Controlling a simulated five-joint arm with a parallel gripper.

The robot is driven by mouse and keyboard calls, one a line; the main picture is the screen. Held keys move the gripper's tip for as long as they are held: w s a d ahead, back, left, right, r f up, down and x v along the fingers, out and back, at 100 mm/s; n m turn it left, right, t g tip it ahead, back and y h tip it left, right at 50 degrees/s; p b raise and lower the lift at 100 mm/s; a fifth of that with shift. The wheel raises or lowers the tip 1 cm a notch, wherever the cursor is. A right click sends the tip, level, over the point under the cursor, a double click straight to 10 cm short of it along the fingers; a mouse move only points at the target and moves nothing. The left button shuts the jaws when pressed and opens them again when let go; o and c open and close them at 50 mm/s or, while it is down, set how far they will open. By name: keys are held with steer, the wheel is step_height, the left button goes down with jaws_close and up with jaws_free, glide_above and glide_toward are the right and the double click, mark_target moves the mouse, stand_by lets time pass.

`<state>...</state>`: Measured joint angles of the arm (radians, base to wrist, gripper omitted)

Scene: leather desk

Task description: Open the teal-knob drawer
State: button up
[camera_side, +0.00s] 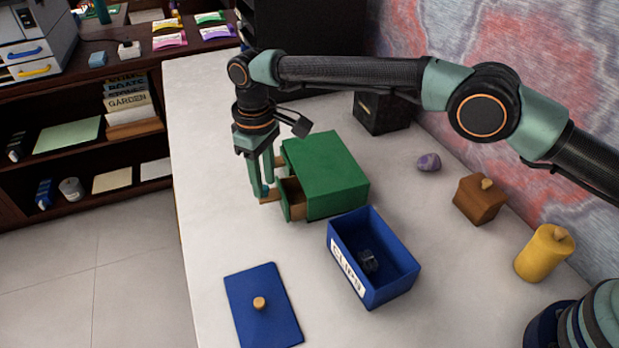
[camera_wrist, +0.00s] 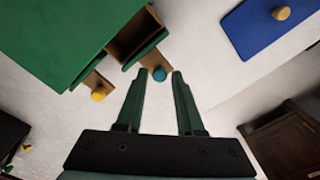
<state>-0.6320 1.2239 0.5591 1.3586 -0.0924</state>
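A green cabinet (camera_side: 325,170) stands on the white desk and also shows in the wrist view (camera_wrist: 70,35). One drawer (camera_side: 292,196) is partly pulled out, with its brown inside showing. Its teal knob (camera_wrist: 159,74) shows at the fingertips in the wrist view. A second, yellow knob (camera_wrist: 98,95) sits on a wooden piece to its left. My gripper (camera_side: 264,192) points down in front of the drawer, and its fingers (camera_wrist: 162,73) are apart around the teal knob. The knob is close to the left fingertip, with a gap on the right. The side view mostly hides the knob behind the fingers.
A blue box (camera_side: 403,285) labelled CLIPS stands right in front of the cabinet. A blue lid (camera_side: 275,325) lies nearer the camera. A brown box (camera_side: 478,203), a yellow canister (camera_side: 541,258) and a purple stone (camera_side: 429,162) stand right. The desk left of the gripper is clear.

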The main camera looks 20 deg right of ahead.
step_height(320, 180, up, 6)
steer(key=shift+r, duration=0.2)
steer(key=shift+c, duration=0.4)
steer(key=c, duration=0.5)
steer(key=m, duration=0.1)
steer(key=t, duration=0.1)
steer(key=m+y, duration=0.1)
steer(key=shift+w+a+r+m, duration=0.1)
steer(key=shift+w+r+m, duration=0.15)
steer(key=shift+w+m, duration=0.1)
jaws_close()
steer(key=shift+r+m+t, duration=0.1)
steer(key=shift+m+t, duration=0.25)
steer(key=shift+t, duration=0.15)
steer(key=shift+s+d+r+m+t+y, duration=0.15)
steer(key=shift+s+d+m+t+y, duration=0.35)
steer(key=shift+m, duration=0.4)
steer(key=s+d+m+t+y, duration=0.2)
steer(key=s+d+m+t, duration=0.1)
steer(key=s+d+m, duration=0.3)
steer(key=shift+a+x, duration=0.15)
steer(key=shift+x, duration=2.35)
steer(key=shift+a+x, duration=0.2)
steer(key=shift+x, duration=2.25)
